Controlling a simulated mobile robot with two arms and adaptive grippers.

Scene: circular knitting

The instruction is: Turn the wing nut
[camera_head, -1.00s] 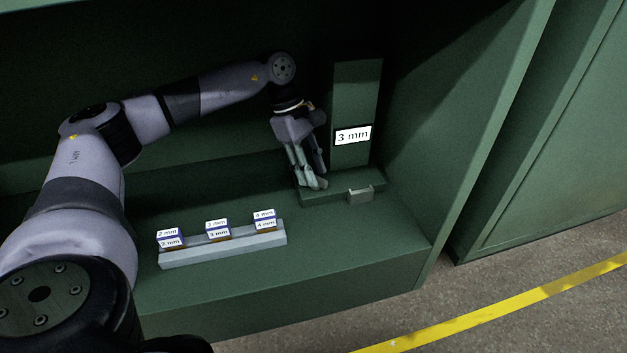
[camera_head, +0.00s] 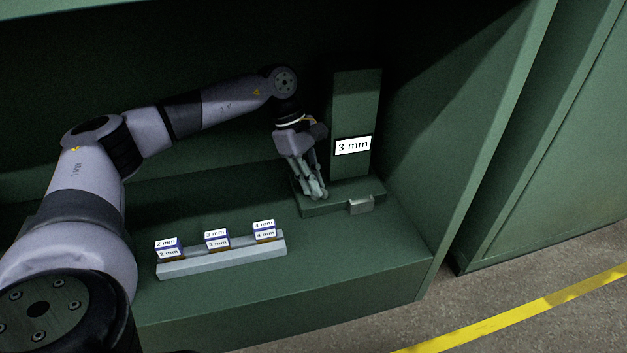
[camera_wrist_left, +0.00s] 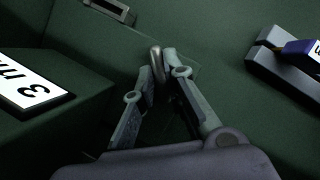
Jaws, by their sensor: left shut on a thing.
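My left gripper (camera_head: 318,195) reaches down onto the low green base in front of the upright post. In the left wrist view its fingers (camera_wrist_left: 160,72) are closed around a small rounded grey metal piece (camera_wrist_left: 156,58), which looks like a wing of the wing nut. The fingers hide most of the nut. The green base (camera_head: 342,200) carries the post (camera_head: 357,105) with a white "3 mm" label (camera_head: 353,146). A small grey metal block (camera_head: 360,205) sits at the base's front edge, right of the fingers. My right gripper is not in view.
A grey rack (camera_head: 222,262) at front left holds three blocks labelled 2 mm (camera_head: 168,249), 3 mm (camera_head: 216,240) and 4 mm (camera_head: 264,231). The green cabinet wall (camera_head: 460,150) closes the right side. The shelf between rack and base is clear.

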